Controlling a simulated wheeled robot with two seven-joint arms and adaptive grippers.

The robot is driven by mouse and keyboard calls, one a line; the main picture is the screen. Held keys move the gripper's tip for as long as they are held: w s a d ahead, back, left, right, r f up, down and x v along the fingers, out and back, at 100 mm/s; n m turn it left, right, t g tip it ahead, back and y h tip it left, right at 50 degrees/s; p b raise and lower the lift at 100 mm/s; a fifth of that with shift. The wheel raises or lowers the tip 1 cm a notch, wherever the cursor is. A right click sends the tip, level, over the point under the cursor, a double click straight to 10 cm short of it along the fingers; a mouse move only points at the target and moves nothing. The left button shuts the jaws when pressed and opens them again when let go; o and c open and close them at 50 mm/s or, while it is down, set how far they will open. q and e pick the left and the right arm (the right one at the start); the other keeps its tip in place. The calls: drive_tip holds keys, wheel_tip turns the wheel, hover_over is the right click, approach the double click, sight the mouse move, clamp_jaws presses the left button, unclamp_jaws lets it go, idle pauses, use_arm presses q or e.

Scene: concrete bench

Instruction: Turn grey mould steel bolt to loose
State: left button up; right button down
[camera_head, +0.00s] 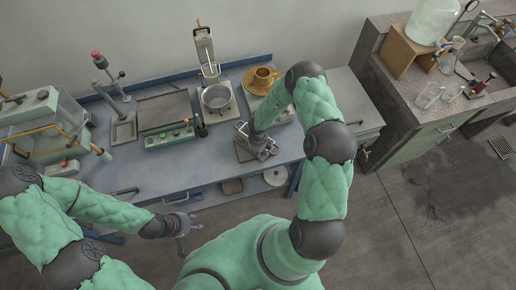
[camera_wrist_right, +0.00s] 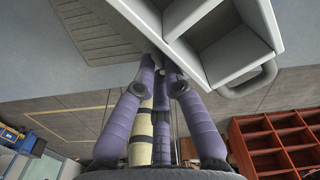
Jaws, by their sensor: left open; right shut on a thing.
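The grey mould (camera_wrist_right: 222,62) shows in the right wrist view as a pale grey open box with compartments and a loop handle at its right. In the head view the mould (camera_head: 243,128) is small and partly behind my right gripper (camera_head: 265,151). My right gripper comes down on it at the bench's front right. In the wrist view its purple fingers (camera_wrist_right: 165,75) are close together at the mould's near lower corner. They are shut on the steel bolt, which they hide almost fully. My left gripper (camera_head: 190,225) is open and empty in front of the bench edge.
A steel pot (camera_head: 216,98) and a brown cup on a saucer (camera_head: 263,78) stand behind the mould. A green-grey hotplate unit (camera_head: 168,135) stands left of it. The bench's front left top (camera_head: 150,172) is mostly clear.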

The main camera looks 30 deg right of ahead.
drive_tip(key=shift+n+p, duration=0.8)
drive_tip(key=shift+n, duration=0.3)
drive_tip(key=c, duration=1.6)
unclamp_jaws()
